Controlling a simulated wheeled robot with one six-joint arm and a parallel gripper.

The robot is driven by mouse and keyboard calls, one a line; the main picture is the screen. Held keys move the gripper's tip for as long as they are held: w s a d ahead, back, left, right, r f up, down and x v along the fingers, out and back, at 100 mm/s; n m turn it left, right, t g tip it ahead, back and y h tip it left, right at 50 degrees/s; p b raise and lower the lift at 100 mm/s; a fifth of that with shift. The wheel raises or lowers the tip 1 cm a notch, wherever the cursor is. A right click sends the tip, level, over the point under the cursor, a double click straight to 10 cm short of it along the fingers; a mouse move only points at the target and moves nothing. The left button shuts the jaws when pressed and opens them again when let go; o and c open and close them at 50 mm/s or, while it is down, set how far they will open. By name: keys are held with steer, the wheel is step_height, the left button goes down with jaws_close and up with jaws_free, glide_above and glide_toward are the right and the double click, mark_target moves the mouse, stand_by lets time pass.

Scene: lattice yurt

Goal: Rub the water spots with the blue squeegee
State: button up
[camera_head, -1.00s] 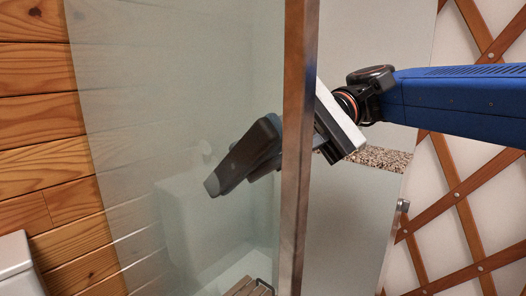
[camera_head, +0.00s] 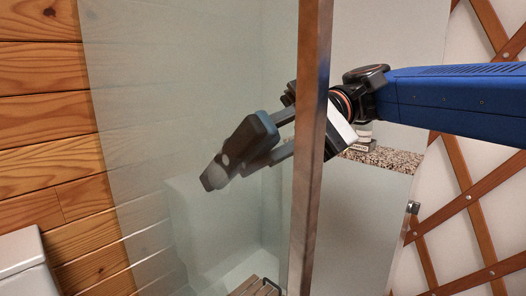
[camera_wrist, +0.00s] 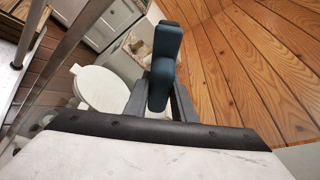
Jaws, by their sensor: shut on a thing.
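The blue squeegee (camera_wrist: 163,60) shows in the wrist view as a dark teal, rounded piece standing between my fingers. My gripper (camera_wrist: 158,100) is shut on it. In the head view my gripper (camera_head: 250,150) is seen through the clear glass panel (camera_head: 180,100), left of the panel's metal edge post. The squeegee's dark bluish end (camera_head: 252,132) is there too, blurred by the glass. The post hides part of my wrist. I cannot make out any water spots, or whether the squeegee touches the glass.
The upright metal post (camera_head: 312,150) stands between the glass and my forearm. A speckled ledge (camera_head: 380,157) is behind my wrist. A slatted wooden stool (camera_head: 255,287) is low inside the enclosure. A white toilet (camera_wrist: 103,88) and plank wall (camera_wrist: 235,65) show in the wrist view.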

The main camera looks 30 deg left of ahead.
steer(key=shift+w+a, duration=0.2)
steer(key=shift+a, duration=0.45)
steer(key=shift+s, duration=0.1)
steer(key=shift+s+d, duration=0.25)
steer(key=shift+d, duration=0.4)
steer(key=shift+s+d, duration=0.25)
steer(key=shift+d, duration=0.35)
steer(key=shift+s+d, duration=0.25)
steer(key=shift+d, duration=0.4)
jaws_close()
steer(key=shift+w, duration=0.2)
steer(key=shift+w+d, duration=0.25)
steer(key=shift+w, duration=0.65)
steer(key=shift+w+d, duration=0.3)
steer(key=shift+w, duration=0.6)
steer(key=shift+w+d, duration=0.25)
steer(key=shift+w, duration=0.65)
steer(key=shift+w, duration=0.1)
steer(key=shift+w+d, duration=0.2)
steer(key=shift+w, duration=0.5)
steer(key=shift+w+d, duration=0.2)
steer(key=shift+w, duration=0.5)
